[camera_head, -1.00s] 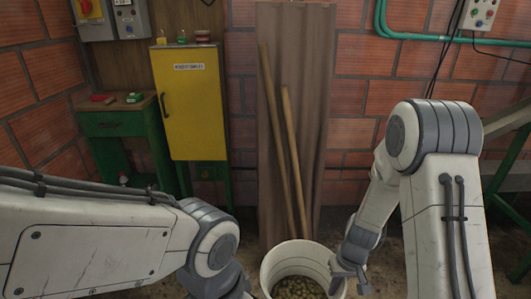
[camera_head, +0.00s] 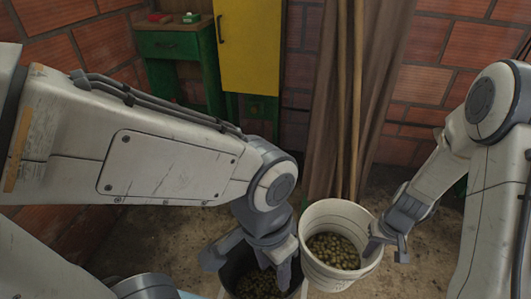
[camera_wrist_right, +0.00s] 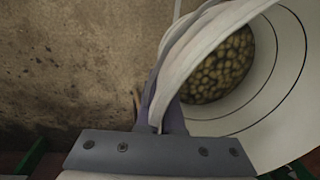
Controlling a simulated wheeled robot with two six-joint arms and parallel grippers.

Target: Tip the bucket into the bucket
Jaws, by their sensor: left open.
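A white bucket (camera_head: 313,268) stands right of centre, with greenish-brown round fruit or beans (camera_head: 335,250) inside. It also shows in the right wrist view (camera_wrist_right: 287,100). My right gripper (camera_head: 380,246) is at its right rim; in the wrist view its fingers are close together on the bucket wall. A second, dark bucket (camera_head: 232,270) with similar contents (camera_head: 260,285) is at the bottom edge, left of the white one and partly cut off. My left gripper (camera_head: 250,258) is open above it, fingers spread at its rim and hiding part of it.
A green workbench (camera_head: 175,50) and yellow cabinet (camera_head: 247,45) stand at the back left. Wooden boards and poles (camera_head: 357,100) lean on the brick wall behind the buckets. Bare dirty floor (camera_head: 170,225) lies to the left.

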